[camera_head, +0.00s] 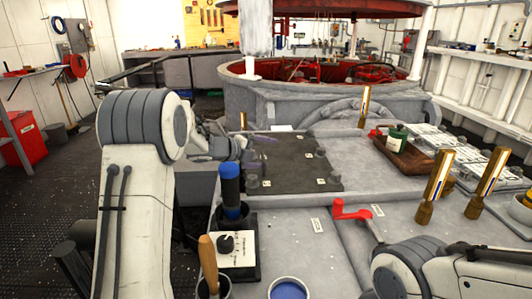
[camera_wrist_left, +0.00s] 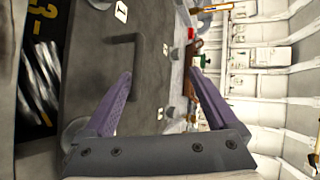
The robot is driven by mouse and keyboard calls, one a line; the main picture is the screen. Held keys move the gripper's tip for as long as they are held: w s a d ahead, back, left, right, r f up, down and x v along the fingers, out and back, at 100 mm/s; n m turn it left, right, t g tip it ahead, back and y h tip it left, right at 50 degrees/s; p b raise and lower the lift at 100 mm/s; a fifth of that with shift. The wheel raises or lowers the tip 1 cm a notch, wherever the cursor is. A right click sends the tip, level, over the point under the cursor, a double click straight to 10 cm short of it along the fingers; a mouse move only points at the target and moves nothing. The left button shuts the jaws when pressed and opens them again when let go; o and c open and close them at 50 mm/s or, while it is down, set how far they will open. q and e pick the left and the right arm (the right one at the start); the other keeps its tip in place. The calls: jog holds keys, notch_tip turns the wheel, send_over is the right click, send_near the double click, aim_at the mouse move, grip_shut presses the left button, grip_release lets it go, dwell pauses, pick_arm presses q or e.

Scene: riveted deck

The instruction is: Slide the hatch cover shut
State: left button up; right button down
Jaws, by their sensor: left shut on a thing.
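The hatch cover (camera_head: 291,164) is a flat dark plate with small white labels, lying on the grey deck top left of centre in the head view. In the left wrist view the dark cover (camera_wrist_left: 92,75) fills the middle, with a dark bent bar on it. My left gripper (camera_head: 262,146) reaches the cover's left side and is mostly hidden by its own arm. Its purple fingers (camera_wrist_left: 160,104) stand apart in the wrist view, shut on the cover; the exact contact is unclear. Beside the cover, an opening (camera_wrist_left: 42,72) shows metal parts and a yellow marking. My right gripper is out of view.
Near the cover stand a blue-topped black cylinder (camera_head: 231,188), a control box (camera_head: 238,256) and a red handle (camera_head: 351,211). A brown tray (camera_head: 404,157) with a green bottle (camera_head: 397,138) and several brass posts stand right. A round red-lined well (camera_head: 320,72) lies behind.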

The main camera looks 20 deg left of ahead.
pick_arm(q)
jog(key=shift+s+a+r, duration=0.75)
jog(key=shift+r, duration=0.25)
jog(key=shift+c, duration=1.2)
jog(key=shift+s+a+r, duration=0.2)
jog(key=shift+s+a, duration=0.25)
jog(key=shift+s, duration=0.05)
jog(key=shift+c, duration=0.4)
jog(key=shift+s+a+f+p, duration=0.1)
jog(key=shift+s+a+p, duration=0.4)
jog(key=shift+s+a, duration=0.55)
jog(key=shift+s+a+r+p, duration=0.2)
jog(key=shift+s+a+p, duration=0.1)
jog(key=shift+s+a, duration=0.55)
jog(key=shift+s+a+r+p, duration=0.15)
jog(key=shift+s+a+p, duration=0.1)
jog(key=shift+s+a, duration=0.55)
